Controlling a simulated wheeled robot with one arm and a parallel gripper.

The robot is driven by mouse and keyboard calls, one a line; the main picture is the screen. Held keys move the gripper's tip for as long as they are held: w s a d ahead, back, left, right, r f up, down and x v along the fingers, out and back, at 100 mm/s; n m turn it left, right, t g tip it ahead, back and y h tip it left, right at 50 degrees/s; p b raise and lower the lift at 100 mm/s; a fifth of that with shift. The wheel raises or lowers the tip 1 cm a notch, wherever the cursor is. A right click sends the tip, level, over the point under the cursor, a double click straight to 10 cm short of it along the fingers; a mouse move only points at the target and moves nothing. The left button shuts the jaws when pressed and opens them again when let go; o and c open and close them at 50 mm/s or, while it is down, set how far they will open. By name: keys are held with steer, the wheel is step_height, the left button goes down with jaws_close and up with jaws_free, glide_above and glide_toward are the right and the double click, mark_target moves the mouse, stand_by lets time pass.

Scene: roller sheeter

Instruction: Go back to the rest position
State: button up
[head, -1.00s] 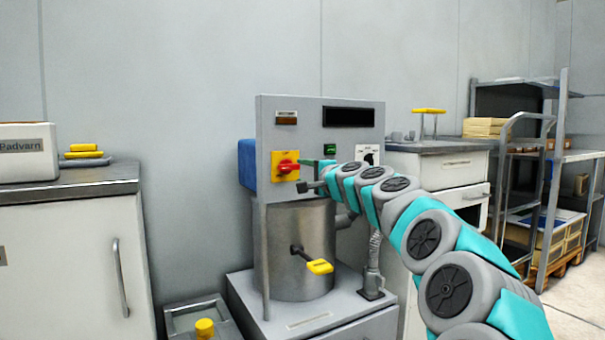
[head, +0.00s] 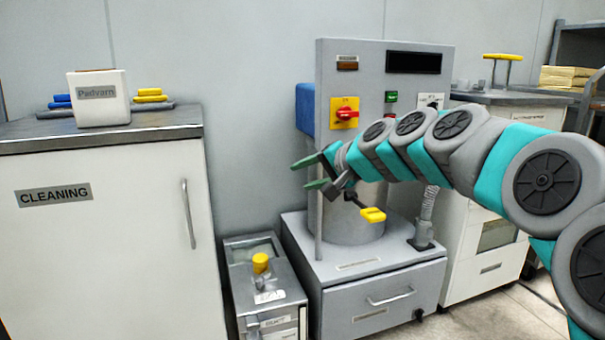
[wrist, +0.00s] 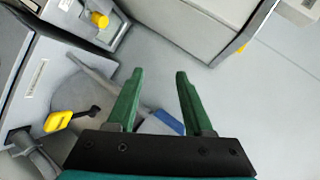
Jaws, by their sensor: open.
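My gripper (head: 312,173) is in front of the roller sheeter's metal drum (head: 352,222), left of its yellow-handled lever (head: 372,214). Its green fingers are spread and empty. In the wrist view my gripper (wrist: 157,85) shows both fingers apart with nothing between them. The control panel (head: 372,75) stands behind and above my arm, with a red rotary switch (head: 347,114) on a yellow plate and a green button (head: 391,97). My arm hides part of the drum and the lower panel.
A white cleaning cabinet (head: 100,240) stands at the left, with a Padvarn box (head: 98,98) on top. A low metal unit with a yellow knob (head: 261,263) sits between it and the sheeter. A white drawer cabinet (head: 490,240) and shelving stand at the right.

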steer(key=s+a+f+n+g+h+p, duration=0.1)
steer(key=s+f+n+g, duration=0.2)
steer(key=s+f, duration=0.5)
steer(key=s+d+f+n+g+h+p, duration=0.1)
steer(key=s+d+f+g+h, duration=0.1)
steer(key=s, duration=1)
steer(key=s+d+f+n+g+h+p, duration=0.1)
steer(key=s+d+f+g+h, duration=0.1)
steer(key=s+d+f, duration=0.5)
steer(key=s+d+f+g+h+p, duration=0.2)
steer(key=s+d+f+g+h, duration=0.1)
steer(key=s, duration=1.4)
step_height(320, 180, down, 2)
steer(key=shift+d+f+n+g, duration=0.15)
steer(key=shift+d+n+g, duration=0.25)
steer(key=shift+d+g, duration=0.5)
steer(key=shift+d, duration=0.15)
